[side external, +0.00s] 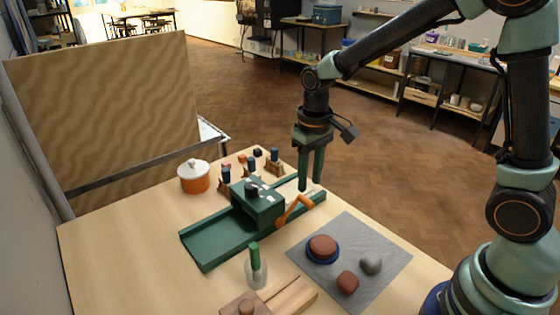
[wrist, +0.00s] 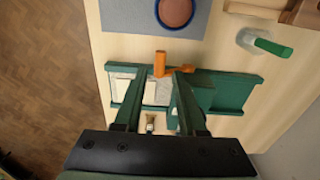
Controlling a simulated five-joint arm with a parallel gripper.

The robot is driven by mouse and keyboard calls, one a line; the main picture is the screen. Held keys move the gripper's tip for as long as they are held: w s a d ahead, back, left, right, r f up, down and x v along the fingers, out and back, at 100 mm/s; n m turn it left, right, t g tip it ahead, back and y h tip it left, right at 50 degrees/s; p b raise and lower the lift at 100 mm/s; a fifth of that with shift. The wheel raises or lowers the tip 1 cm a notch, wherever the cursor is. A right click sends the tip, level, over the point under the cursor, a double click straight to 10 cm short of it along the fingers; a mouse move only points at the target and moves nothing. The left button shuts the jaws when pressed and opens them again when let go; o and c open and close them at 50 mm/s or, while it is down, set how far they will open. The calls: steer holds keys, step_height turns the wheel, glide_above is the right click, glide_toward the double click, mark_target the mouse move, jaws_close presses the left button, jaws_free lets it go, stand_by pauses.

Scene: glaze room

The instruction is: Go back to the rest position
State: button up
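My gripper (side external: 310,186) points straight down near the far right edge of the table, its two green fingers apart with nothing between them in the side view. In the wrist view my gripper (wrist: 158,82) is open above the green roller machine (wrist: 232,92). The machine's orange crank handle (wrist: 160,63) shows just past the fingertips, apart from them as far as I can tell. In the side view the machine (side external: 215,240) stands mid-table, with the orange handle (side external: 294,209) on its right side, below and left of the fingers.
A grey mat (side external: 385,285) holds a blue dish with brown clay (side external: 323,247), a brown lump (side external: 348,283) and a grey ball (side external: 371,263). A jar with a green-handled tool (side external: 256,270), an orange pot (side external: 195,178) and several small bottles stand around the machine.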

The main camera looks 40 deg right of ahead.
steer(key=s+d+r+t, duration=0.3)
steer(key=s+r+t, duration=0.2)
steer(key=s+r, duration=0.5)
steer(key=shift+d+r, duration=0.2)
steer(key=shift+r, duration=0.75)
steer(key=shift+s, duration=0.1)
stand_by(0.5)
